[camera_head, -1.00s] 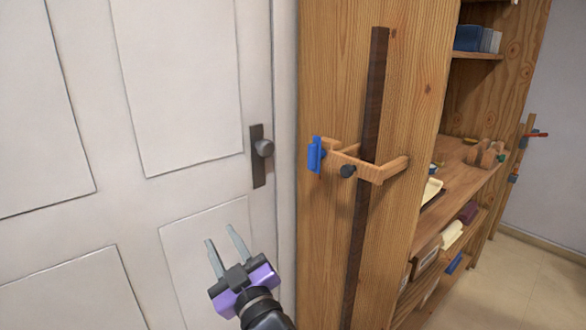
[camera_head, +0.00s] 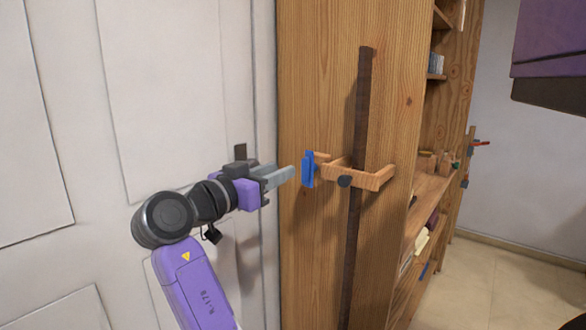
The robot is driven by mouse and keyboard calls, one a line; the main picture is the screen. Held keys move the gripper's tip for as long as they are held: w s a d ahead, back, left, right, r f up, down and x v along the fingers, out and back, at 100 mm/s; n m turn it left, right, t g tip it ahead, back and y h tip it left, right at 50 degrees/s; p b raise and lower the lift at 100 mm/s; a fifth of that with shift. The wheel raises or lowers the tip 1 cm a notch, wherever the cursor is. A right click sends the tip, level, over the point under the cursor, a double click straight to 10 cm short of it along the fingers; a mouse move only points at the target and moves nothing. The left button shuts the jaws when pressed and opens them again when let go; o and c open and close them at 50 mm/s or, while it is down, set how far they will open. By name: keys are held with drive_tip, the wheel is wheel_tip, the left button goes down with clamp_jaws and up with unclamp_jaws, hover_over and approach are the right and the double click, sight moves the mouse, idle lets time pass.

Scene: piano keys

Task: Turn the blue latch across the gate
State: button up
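The blue latch (camera_head: 308,169) stands upright at the left end of a wooden bracket (camera_head: 355,176) on the side of a wooden cabinet. A dark vertical bar (camera_head: 360,110) passes through this bracket, which looks like the gate. Nothing is seen held.
A white panelled door (camera_head: 170,90) fills the left, behind my arm; my gripper hides most of its handle. The wooden cabinet's side panel (camera_head: 310,270) is bare below the latch. Shelves (camera_head: 432,190) with small items are at the right, with open floor (camera_head: 490,280) beyond.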

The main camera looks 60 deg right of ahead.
sight(302, 165)
drive_tip(key=shift+m+g, duration=0.3)
drive_tip(key=shift+s+f+x, duration=0.1)
drive_tip(key=shift+f+x, duration=0.1)
drive_tip(key=shift+x, duration=1.75)
drive_tip(key=shift+s+f+x, duration=0.1)
drive_tip(key=shift+f+x, duration=0.1)
drive_tip(key=shift+x, duration=1.75)
clamp_jaws()
